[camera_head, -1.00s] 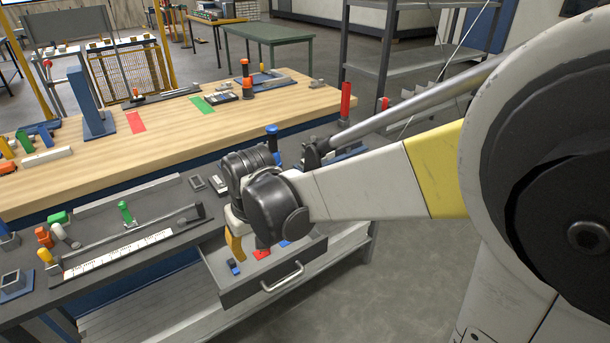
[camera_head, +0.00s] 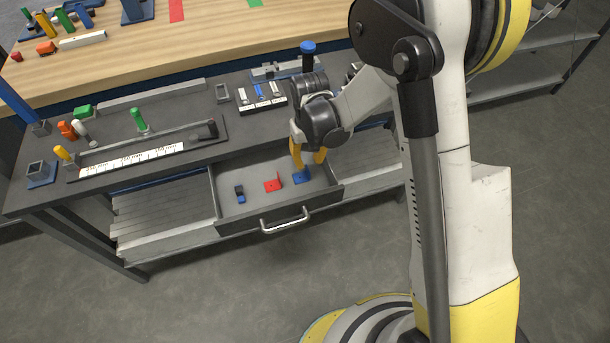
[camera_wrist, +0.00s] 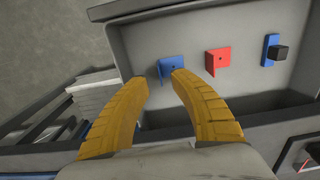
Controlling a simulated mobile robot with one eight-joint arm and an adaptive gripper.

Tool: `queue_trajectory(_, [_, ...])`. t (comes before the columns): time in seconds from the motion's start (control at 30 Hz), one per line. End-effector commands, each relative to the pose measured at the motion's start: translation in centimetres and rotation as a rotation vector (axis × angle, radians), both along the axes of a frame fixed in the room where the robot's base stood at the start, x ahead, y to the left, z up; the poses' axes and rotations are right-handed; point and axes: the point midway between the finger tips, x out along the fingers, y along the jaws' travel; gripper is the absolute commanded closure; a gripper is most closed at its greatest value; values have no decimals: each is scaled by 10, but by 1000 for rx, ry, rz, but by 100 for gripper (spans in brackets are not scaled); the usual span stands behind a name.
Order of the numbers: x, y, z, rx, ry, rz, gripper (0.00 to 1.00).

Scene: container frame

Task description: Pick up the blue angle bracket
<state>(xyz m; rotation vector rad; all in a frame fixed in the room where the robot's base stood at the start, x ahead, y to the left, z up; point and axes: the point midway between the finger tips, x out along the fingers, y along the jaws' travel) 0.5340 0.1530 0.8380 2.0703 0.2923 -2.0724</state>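The blue angle bracket (camera_head: 302,176) lies in the right part of the open drawer (camera_head: 224,200). In the wrist view the blue bracket (camera_wrist: 171,66) is just beyond and between my fingertips. My gripper (camera_head: 309,164) reaches down into the drawer from above. Its yellow fingers are apart in the wrist view (camera_wrist: 160,77), with nothing held between them. The left fingertip is near the bracket's left edge and the right fingertip near its lower right; I cannot tell whether either touches it.
A red angle bracket (camera_head: 273,184) and a blue part with a black block (camera_head: 240,194) lie in the same drawer. The grey bench top (camera_head: 180,108) above holds several parts.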

Motion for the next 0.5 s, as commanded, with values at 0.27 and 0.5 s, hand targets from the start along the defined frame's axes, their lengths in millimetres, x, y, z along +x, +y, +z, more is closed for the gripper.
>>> queue_trajectory(0.27, [5,2,-41,0,0,0,72])
queue_trajectory(0.5, [5,2,-49,0,0,0,72])
